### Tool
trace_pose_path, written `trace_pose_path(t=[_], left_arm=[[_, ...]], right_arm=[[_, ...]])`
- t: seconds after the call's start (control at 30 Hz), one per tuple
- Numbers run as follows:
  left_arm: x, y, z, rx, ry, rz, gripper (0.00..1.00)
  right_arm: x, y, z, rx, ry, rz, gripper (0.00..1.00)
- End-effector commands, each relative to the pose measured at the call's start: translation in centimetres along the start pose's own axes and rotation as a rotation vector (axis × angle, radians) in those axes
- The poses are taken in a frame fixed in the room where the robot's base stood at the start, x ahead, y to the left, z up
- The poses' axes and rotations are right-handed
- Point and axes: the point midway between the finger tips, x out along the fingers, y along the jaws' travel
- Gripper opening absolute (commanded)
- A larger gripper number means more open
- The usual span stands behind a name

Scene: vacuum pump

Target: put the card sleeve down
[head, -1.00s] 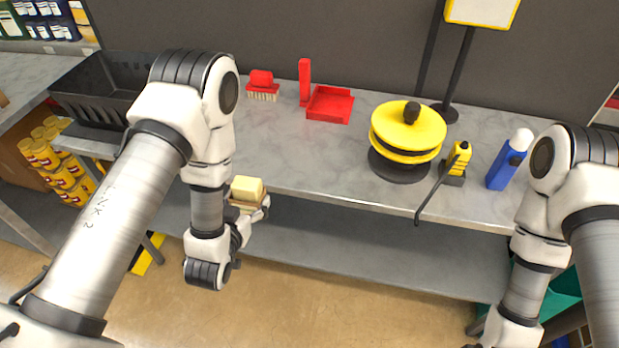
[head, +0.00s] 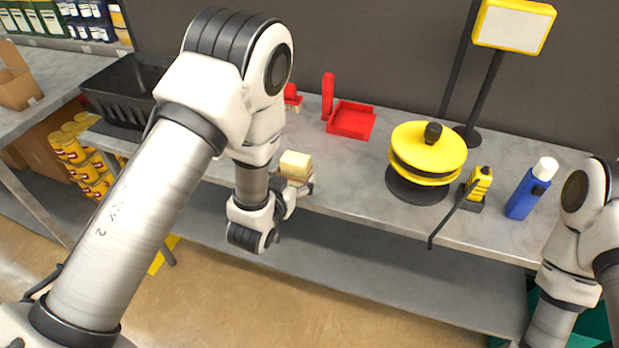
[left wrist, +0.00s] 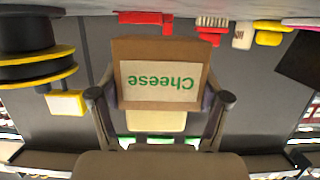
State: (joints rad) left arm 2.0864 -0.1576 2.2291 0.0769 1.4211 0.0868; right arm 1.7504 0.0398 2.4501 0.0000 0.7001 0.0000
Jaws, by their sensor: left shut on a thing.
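The card sleeve (left wrist: 160,83) is brown with a white label reading "Cheese", upside down in the left wrist view. My left gripper (left wrist: 163,97) is shut on it, with one finger at each side. A pale yellow block (left wrist: 156,121) shows at the sleeve's lower end in that view. In the head view the pale yellow block (head: 295,164) shows at my left gripper (head: 298,185), by the front edge of the grey worktop (head: 350,197). The sleeve is mostly hidden there by the gripper. My right arm is at the right edge, its gripper out of frame.
A black basket (head: 115,101) stands at the worktop's left end. The worktop between gripper and pump is clear.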

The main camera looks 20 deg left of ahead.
Motion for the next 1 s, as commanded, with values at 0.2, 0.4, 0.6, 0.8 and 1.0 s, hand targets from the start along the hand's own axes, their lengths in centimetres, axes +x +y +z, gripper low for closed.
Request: trace_pose_path(t=[0.2, 0.4, 0.6, 0.8, 1.0], left_arm=[[2.2, 2.3, -0.5, -0.001, 0.002, -0.001, 0.42], [3.1, 3.0, 0.3, -0.003, -0.002, -0.001, 0.42], [3.7, 2.9, 2.5, -0.004, -0.001, -0.002, 0.42], [3.8, 2.9, 2.9, -0.002, 0.002, -0.001, 0.42], [3.9, 2.9, 3.3, -0.002, 0.0, -0.002, 0.79]], right_arm=[[-1.1, 0.0, 0.0, 0.0, 0.0, 0.0, 0.89], [-1.7, 0.0, 0.0, 0.0, 0.0, 0.0, 0.89], [-2.4, 0.0, 0.0, 0.0, 0.0, 0.0, 0.89], [-2.3, 0.0, 0.0, 0.0, 0.0, 0.0, 0.89], [-2.0, 0.0, 0.0, 0.0, 0.0, 0.0, 0.89]])
